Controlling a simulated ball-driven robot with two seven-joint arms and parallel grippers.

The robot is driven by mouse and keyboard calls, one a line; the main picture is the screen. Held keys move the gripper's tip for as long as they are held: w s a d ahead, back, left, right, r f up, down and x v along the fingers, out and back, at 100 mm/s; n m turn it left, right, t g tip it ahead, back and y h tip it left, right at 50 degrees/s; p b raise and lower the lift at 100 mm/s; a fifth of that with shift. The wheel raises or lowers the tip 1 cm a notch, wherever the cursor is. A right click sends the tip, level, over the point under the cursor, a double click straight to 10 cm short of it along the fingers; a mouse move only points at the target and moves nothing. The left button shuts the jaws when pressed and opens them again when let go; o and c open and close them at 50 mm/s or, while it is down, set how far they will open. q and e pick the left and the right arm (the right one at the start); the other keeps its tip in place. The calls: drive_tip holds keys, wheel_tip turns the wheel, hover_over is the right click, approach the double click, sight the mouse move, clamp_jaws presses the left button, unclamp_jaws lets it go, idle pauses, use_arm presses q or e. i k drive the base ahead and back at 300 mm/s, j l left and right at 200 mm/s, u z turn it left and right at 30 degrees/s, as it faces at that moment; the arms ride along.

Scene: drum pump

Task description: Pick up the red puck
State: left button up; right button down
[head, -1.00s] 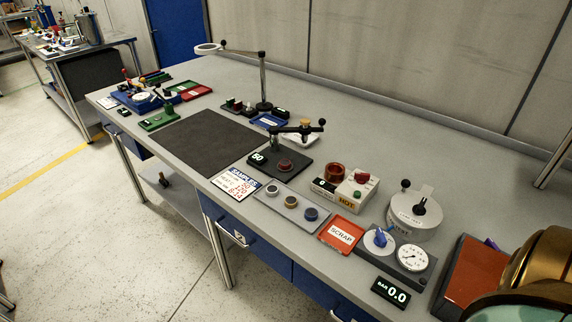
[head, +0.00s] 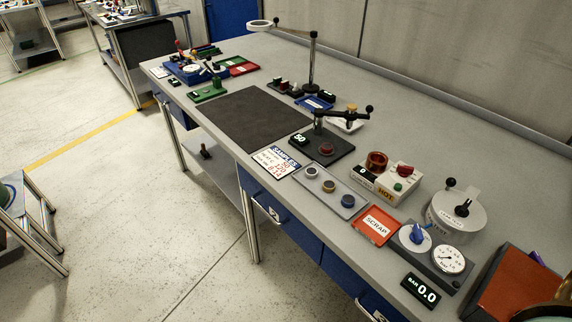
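A dark red puck (head: 326,149) sits on the black base plate (head: 338,143) of a small stand, in the middle of the head view. Neither of my grippers shows in this view.
A red SCRAP tray (head: 377,225), a box marked HOT (head: 384,190) and a gauge unit (head: 430,254) stand to the right. A dark mat (head: 255,118) lies left, clear.

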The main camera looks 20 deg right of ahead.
sight(327, 148)
drive_tip(key=z, duration=1)
drive_tip(key=i+j+z, duration=0.15)
drive_tip(key=j+z, duration=0.3)
drive_tip(key=i+j+z, duration=0.15)
drive_tip(key=j+z, duration=0.7)
